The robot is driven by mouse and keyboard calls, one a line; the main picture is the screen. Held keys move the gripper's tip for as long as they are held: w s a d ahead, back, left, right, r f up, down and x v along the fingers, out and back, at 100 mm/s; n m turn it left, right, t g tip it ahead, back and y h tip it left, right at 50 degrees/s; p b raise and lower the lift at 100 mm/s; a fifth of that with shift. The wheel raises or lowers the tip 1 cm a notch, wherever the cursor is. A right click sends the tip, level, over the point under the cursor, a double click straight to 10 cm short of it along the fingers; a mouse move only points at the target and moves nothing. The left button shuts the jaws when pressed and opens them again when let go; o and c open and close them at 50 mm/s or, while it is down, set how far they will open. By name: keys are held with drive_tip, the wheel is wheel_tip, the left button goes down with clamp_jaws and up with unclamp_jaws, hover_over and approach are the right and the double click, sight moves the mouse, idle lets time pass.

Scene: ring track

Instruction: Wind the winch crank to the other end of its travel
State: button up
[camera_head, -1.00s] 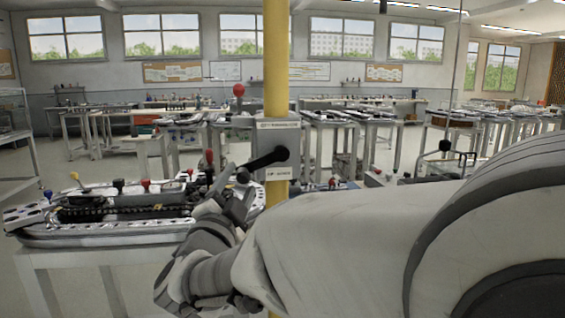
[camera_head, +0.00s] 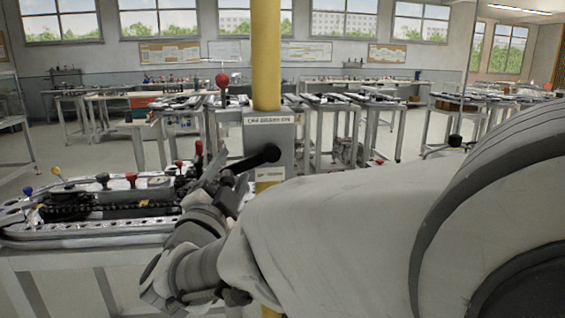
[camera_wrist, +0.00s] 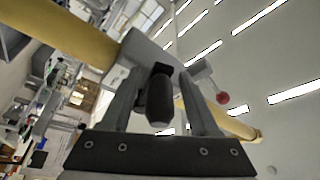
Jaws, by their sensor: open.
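The winch is a grey box (camera_head: 270,142) on a yellow post (camera_head: 265,60). Its black crank (camera_head: 258,159) points left and slightly down from the box face, toward the camera. In the wrist view the crank's dark grip (camera_wrist: 160,98) stands between my two fingers, with visible gaps on both sides. My gripper (camera_wrist: 160,82) is open around the grip, not clamped on it. In the head view my gripper (camera_head: 226,180) is at the crank's free end, where the fingers and grip overlap and contact is hard to tell.
A red-knobbed lever (camera_head: 222,82) stands up at the box's left side. A bench (camera_head: 90,232) with a track and several coloured knobs lies to the left. More benches stand behind. My arm hides the lower right.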

drive_tip(key=shift+w, duration=0.25)
drive_tip(key=shift+r, duration=0.1)
drive_tip(key=c, duration=0.9)
clamp_jaws()
drive_tip(key=shift+r, duration=0.25)
